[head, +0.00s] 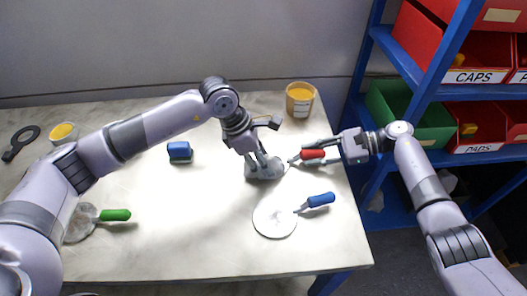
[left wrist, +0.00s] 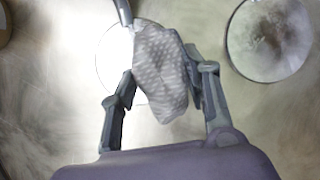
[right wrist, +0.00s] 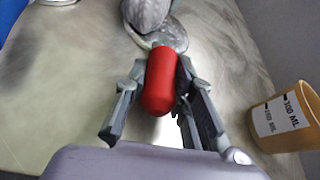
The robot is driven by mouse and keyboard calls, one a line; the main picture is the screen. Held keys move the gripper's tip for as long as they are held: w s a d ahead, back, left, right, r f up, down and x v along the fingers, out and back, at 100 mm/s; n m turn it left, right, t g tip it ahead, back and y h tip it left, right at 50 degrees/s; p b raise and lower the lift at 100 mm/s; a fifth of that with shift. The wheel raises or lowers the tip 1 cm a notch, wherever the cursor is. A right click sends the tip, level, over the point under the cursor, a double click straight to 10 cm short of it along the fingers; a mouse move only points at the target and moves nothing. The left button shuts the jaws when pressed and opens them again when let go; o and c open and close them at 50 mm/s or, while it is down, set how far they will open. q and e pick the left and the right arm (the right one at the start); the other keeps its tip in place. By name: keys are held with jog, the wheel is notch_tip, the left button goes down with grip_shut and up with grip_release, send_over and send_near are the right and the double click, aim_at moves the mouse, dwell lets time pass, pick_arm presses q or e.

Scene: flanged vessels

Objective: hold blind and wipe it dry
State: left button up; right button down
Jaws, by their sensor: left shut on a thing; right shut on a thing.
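My left gripper (head: 258,160) is shut on a grey dotted cloth (left wrist: 162,68), over the middle right of the table. My right gripper (head: 312,150) is shut on the red handle (right wrist: 160,82) of a blind. That blind's grey disc (right wrist: 172,35) lies against the cloth, which partly covers it. A blue-handled blind (head: 275,218) with a pale disc lies on the table in front. A green-handled blind (head: 114,215) lies at the left, its disc (head: 80,226) partly behind my left arm. The left wrist view shows a pale disc (left wrist: 108,58) behind the cloth and a speckled disc (left wrist: 268,40).
A yellow beaker (head: 300,100) stands at the table's back right. A blue-topped block (head: 180,150) sits mid-table. A second yellow cup (head: 63,133) and a black ring tool (head: 20,143) are at the left. A blue rack (head: 375,45) with bins stands at the right.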

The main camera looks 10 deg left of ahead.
pick_arm(q)
jog(key=w, duration=0.1)
jog(key=w+a, duration=0.1)
jog(key=w, duration=0.1)
jog(key=w+a, duration=0.1)
jog(key=w, duration=0.1)
jog(key=shift+w+a+f, duration=0.1)
jog(key=shift+w, duration=0.1)
notch_tip(320, 180, up, 8)
dwell(0.6)
dwell(0.4)
